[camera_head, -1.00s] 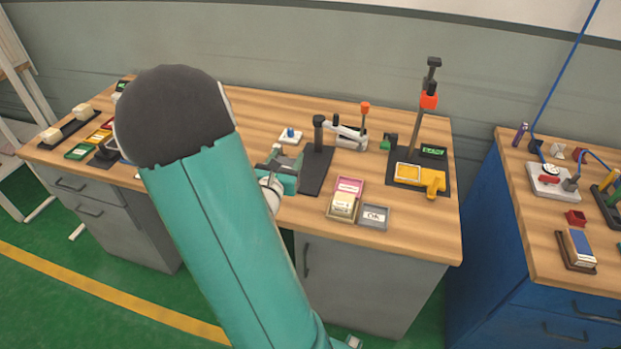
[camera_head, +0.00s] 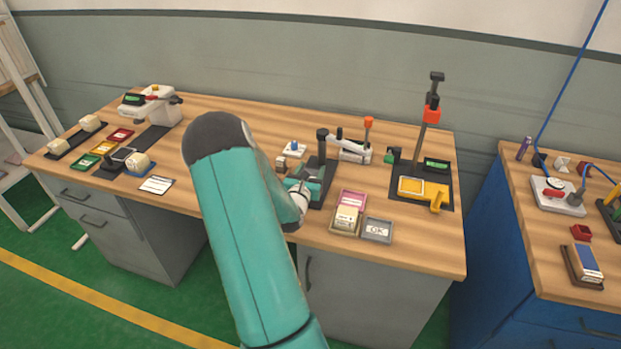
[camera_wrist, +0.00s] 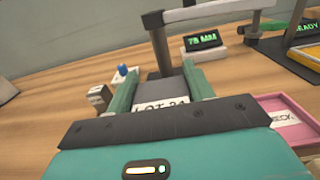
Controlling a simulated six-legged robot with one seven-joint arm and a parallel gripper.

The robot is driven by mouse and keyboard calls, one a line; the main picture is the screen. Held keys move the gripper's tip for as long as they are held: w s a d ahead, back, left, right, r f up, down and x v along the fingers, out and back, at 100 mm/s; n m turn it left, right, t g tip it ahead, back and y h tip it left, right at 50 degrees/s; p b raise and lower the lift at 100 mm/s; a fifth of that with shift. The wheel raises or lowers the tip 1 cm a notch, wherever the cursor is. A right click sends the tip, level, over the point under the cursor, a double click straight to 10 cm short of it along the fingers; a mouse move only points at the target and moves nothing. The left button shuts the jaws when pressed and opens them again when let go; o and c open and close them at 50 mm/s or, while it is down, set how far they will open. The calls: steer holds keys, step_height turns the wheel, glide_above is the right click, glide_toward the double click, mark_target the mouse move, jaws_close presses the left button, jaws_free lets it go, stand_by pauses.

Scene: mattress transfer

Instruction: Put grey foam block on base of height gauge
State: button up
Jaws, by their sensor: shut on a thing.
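My gripper (camera_wrist: 160,90) is shut on the grey foam block (camera_wrist: 160,104), whose label, seemingly "LOT 24", shows between the green fingers in the wrist view. The height gauge appears to be the stand with a dark post (camera_head: 322,145), a pale sideways arm and a black base (camera_head: 327,172). Its display (camera_wrist: 203,40) seems to read "75 MM". In the head view my gripper (camera_head: 308,184) is low at the front left part of that base. The block is mostly hidden there, and I cannot tell whether it touches the base.
A small blue-knobbed piece (camera_head: 293,148) and a small brown box (camera_wrist: 98,96) stand left. A tall stand with an orange slider (camera_head: 431,110) is farther right.

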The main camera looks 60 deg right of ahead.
steer(key=shift+f, duration=1.45)
steer(key=shift+f, duration=0.1)
steer(key=o, duration=1)
steer(key=shift+c, duration=0.2)
steer(key=shift+a, duration=0.3)
steer(key=a, duration=0.3)
steer(key=s+a, duration=0.1)
steer(key=a, duration=0.3)
steer(key=s+a, duration=0.1)
steer(key=a, duration=0.3)
steer(key=shift+a, duration=0.2)
